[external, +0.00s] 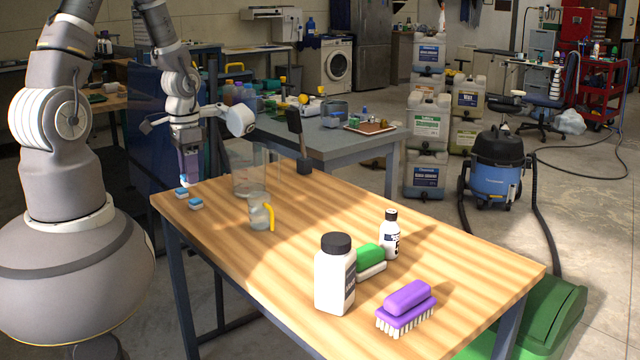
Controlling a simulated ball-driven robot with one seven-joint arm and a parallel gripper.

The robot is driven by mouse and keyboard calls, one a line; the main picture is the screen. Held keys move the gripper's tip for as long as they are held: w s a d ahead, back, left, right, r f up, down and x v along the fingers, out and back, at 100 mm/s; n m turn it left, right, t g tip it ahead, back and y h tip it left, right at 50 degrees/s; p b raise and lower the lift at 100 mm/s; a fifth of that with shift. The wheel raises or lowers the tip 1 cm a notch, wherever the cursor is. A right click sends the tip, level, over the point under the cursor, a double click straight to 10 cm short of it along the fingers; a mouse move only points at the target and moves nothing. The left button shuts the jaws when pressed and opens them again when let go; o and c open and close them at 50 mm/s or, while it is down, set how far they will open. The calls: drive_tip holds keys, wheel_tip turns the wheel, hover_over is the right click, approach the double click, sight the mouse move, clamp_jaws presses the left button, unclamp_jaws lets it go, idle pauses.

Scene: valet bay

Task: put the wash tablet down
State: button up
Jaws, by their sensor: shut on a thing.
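A second blue-and-white tablet (195,203) lies on the table just to the right and nearer the camera.
The wooden table (300,235) bears a clear jug (259,212) with a yellow handle, a larger clear container (246,180), a white bottle (335,280), a small bottle (390,240), a green-topped block (369,258) and a purple brush (406,303). Bare wood lies between the tablets and jug.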

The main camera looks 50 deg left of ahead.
drive_tip(key=w+d+m, duration=0.4)
drive_tip(key=w+d, duration=0.3)
drive_tip(key=w, duration=0.4)
drive_tip(key=m+b, duration=0.3)
drive_tip(key=m, duration=1)
hover_over(391, 278)
drive_tip(key=s+d, duration=0.4)
drive_tip(key=s, duration=0.1)
drive_tip(key=f+b, duration=0.1)
drive_tip(key=f, duration=0.4)
drive_tip(key=f+b, duration=0.1)
drive_tip(key=f, duration=0.3)
drive_tip(key=f+b, duration=0.2)
drive_tip(key=f, duration=0.3)
drive_tip(key=shift+w+a+f, duration=0.15)
drive_tip(key=shift+w+f, duration=0.1)
drive_tip(key=shift+f, duration=0.1)
drive_tip(key=shift+f, duration=0.2)
drive_tip(key=o, duration=1)
